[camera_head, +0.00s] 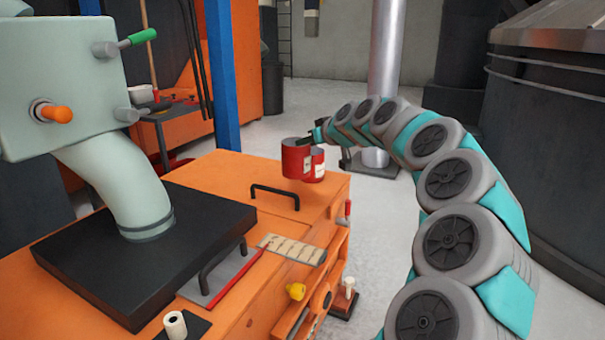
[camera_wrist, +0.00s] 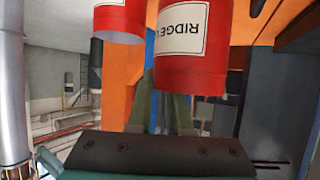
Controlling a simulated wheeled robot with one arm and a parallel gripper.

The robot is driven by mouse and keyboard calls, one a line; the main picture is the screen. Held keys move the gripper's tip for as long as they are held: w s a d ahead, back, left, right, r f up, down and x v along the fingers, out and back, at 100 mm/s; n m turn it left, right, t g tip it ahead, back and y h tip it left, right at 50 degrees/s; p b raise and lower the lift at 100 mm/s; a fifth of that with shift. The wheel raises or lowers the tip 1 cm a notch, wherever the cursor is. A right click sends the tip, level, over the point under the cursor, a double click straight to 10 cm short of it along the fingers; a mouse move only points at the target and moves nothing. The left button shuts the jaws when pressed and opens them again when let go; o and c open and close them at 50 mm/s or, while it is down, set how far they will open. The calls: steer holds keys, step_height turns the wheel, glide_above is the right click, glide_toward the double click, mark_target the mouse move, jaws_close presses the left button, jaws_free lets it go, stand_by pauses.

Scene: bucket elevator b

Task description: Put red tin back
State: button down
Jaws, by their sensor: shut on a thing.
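Two red tins with white labels show close together. In the head view the front tin (camera_head: 295,160) is at the far end of the orange cabinet top, and the other tin (camera_head: 318,165) is partly behind it to the right. My gripper (camera_head: 306,141) reaches in from the right at the front tin's upper part. In the wrist view my gripper's fingers (camera_wrist: 160,112) are shut on the nearer tin (camera_wrist: 190,75), whose lettering appears upside down. The other tin (camera_wrist: 118,22) is beside it, partly cut off. Whether the held tin touches the surface is unclear.
The orange cabinet top (camera_head: 210,172) carries a black handle (camera_head: 275,193), a ruler-like strip (camera_head: 292,249) and a black slab (camera_head: 90,270) under a pale green machine (camera_head: 70,100). A blue post (camera_head: 222,75) stands behind. A grey metal column (camera_head: 386,60) stands beyond the arm.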

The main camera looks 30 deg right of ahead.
mark_target(306, 163)
step_height(306, 163, down, 6)
steer(key=shift+f+b, duration=0.25)
steer(key=shift+b, duration=0.05)
steer(key=shift+f, duration=0.1)
steer(key=c, duration=0.8)
jaws_free()
steer(key=shift+c, duration=0.2)
steer(key=shift+r, duration=0.2)
steer(key=v, duration=1.2)
